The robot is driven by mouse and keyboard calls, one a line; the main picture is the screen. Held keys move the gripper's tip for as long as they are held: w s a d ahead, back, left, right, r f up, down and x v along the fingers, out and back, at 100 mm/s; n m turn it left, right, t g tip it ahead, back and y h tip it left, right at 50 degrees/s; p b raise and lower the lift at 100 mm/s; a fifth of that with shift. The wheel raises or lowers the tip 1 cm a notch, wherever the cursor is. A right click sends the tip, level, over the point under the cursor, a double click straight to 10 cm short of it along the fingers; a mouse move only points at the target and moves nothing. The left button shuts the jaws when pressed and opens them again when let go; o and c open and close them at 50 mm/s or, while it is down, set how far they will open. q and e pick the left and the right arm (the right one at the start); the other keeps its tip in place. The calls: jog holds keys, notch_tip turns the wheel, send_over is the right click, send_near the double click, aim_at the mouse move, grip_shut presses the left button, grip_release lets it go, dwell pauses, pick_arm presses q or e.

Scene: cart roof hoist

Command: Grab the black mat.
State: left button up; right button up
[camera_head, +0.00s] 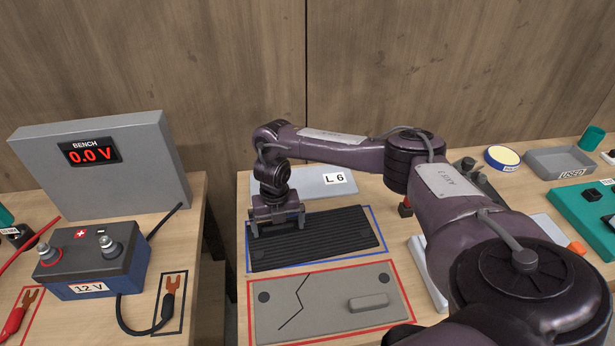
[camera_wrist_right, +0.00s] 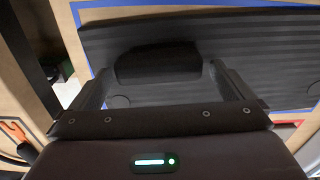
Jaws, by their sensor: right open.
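The black mat (camera_head: 335,241) is ribbed and lies flat inside a blue outline on the wooden bench. It fills much of the right wrist view (camera_wrist_right: 265,55), where a raised dark block (camera_wrist_right: 158,62) on it shows between the fingers. My right gripper (camera_head: 277,222) is open and reaches down at the mat's left end, its fingers on either side of that raised block. I cannot tell whether the fingers touch it. My left gripper is not in view.
A cracked grey plate (camera_head: 325,301) lies in a red outline in front of the mat. A grey panel marked L 6 (camera_head: 305,182) lies behind it. A 12 V battery (camera_head: 92,262) and bench meter (camera_head: 97,165) stand left, across a gap. A grey USED tray (camera_head: 560,162) is far right.

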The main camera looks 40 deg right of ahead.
jog(key=shift+f, duration=0.3)
jog(key=c, duration=1.2)
jog(key=shift+r, duration=0.1)
jog(key=shift+c, duration=0.2)
